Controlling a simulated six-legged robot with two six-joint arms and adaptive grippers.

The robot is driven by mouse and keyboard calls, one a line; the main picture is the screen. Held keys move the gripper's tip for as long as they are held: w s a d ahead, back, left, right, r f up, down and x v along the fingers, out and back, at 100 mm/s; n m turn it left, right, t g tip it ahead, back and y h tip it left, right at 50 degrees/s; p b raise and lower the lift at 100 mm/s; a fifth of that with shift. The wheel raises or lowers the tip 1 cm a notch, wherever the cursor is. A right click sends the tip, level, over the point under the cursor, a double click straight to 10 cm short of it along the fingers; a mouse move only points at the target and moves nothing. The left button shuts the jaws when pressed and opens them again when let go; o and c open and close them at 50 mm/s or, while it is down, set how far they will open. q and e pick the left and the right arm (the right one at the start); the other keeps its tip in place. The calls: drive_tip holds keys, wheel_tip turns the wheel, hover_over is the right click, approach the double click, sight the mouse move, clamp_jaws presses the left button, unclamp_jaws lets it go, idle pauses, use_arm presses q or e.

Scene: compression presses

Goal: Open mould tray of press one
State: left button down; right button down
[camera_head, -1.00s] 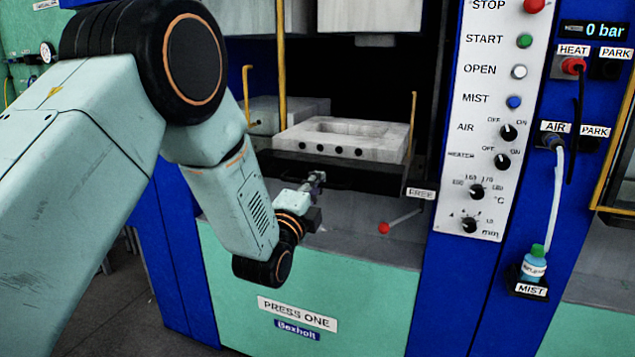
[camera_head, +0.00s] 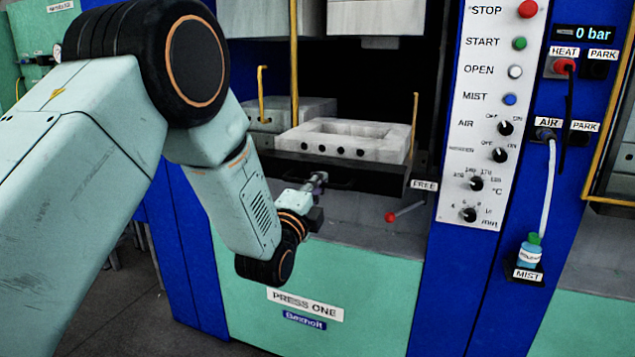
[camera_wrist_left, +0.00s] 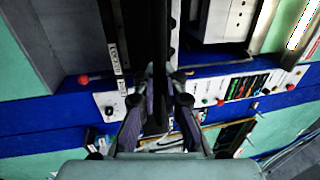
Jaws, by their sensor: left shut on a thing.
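Press one (camera_head: 305,303) is named on a label on its green lower front. Its dark mould tray (camera_head: 375,182) carries a pale mould block (camera_head: 398,149) with a recess and several holes along its front. My left gripper (camera_head: 318,182) is at the tray's front handle. In the wrist view, the left gripper's fingers (camera_wrist_left: 158,110) are closed on both sides of the black handle bar (camera_wrist_left: 160,45). The fingers partly hide where they touch the bar. My right gripper is not in view.
A red-knobbed lever (camera_head: 391,216) stands just below the tray by the FREE label (camera_head: 424,185). The control panel (camera_head: 482,130) is to the right. A yellow rod (camera_head: 414,125) is beside the mould. An upper block (camera_head: 376,18) hangs above. The floor lies at lower left.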

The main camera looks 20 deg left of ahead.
use_arm(q)
drive_tip(key=shift+w+f, duration=0.15)
drive_tip(key=shift+f, duration=0.05)
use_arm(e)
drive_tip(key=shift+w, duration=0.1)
use_arm(q)
drive_tip(key=c, duration=1.4)
unclamp_jaws()
drive_tip(key=shift+w, duration=0.25)
drive_tip(key=shift+s, duration=0.1)
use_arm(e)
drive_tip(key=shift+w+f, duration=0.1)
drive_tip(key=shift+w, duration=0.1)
use_arm(q)
drive_tip(key=shift+s+r, duration=0.1)
drive_tip(key=shift+r, duration=0.05)
drive_tip(key=s, duration=0.4)
drive_tip(key=s+f, duration=0.1)
drive_tip(key=s, duration=0.2)
drive_tip(key=s+f, duration=0.1)
drive_tip(key=s, duration=0.3)
drive_tip(key=shift+s+a+f, duration=0.2)
drive_tip(key=shift+s+f, duration=0.05)
drive_tip(key=shift+s, duration=0.05)
drive_tip(key=shift+s, duration=0.1)
